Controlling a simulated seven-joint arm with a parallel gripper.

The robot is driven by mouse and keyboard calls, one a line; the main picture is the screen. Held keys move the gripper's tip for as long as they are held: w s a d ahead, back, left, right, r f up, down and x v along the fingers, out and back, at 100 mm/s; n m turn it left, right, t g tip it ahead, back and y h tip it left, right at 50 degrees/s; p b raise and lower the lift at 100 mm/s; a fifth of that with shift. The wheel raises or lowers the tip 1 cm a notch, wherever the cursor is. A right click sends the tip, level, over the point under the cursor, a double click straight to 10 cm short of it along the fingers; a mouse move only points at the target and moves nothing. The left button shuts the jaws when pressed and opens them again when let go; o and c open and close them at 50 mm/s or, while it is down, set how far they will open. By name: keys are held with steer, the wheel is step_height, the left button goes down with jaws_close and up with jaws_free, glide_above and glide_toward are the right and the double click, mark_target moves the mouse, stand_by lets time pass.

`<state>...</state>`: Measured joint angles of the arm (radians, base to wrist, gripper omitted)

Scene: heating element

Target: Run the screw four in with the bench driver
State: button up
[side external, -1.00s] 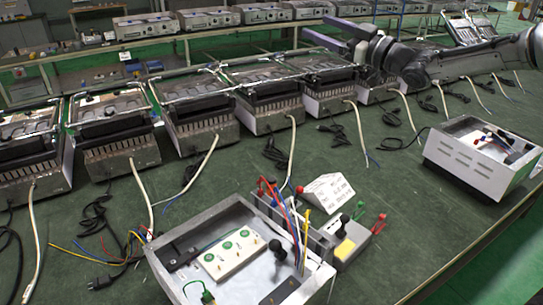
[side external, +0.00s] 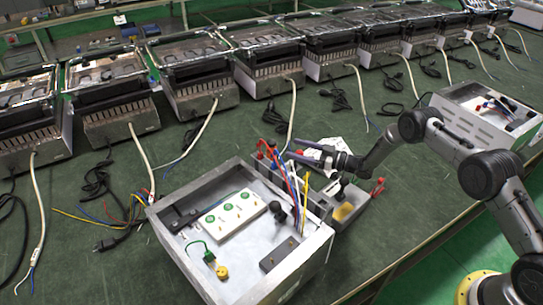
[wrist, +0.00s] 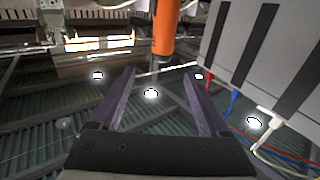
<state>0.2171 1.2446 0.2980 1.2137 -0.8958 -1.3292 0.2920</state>
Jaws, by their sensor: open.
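An open metal housing (side external: 320,246) stands at the front. In it is a white block (side external: 232,221) with three round green spots; I cannot tell which screw is number four. Beside the housing is a grey holder (side external: 322,199) with a black knob, a yellow patch and red-topped parts. My gripper (side external: 296,151) is low and level at the holder's back edge, fingers pointing left. In the wrist view my gripper (wrist: 165,78) is open and empty. An orange cylinder (wrist: 165,28), possibly the driver's handle, is upright beyond the fingertips, not between them.
Coloured wires (side external: 291,187) rise at the housing's right corner, near my fingers. A white card (side external: 325,145) is partly behind my gripper. A second housing (side external: 480,125) stands at the back right. A row of appliances (side external: 270,65) with trailing cables lines the back.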

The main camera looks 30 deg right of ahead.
mark_target(276, 144)
steer(key=shift+f+x, duration=0.15)
steer(key=shift+x, duration=1.65)
steer(key=shift+f+x, duration=0.15)
steer(key=shift+x, duration=1.65)
steer(key=shift+s+a, duration=0.1)
steer(key=shift+s, duration=0.05)
jaws_close()
steer(key=shift+r, duration=0.2)
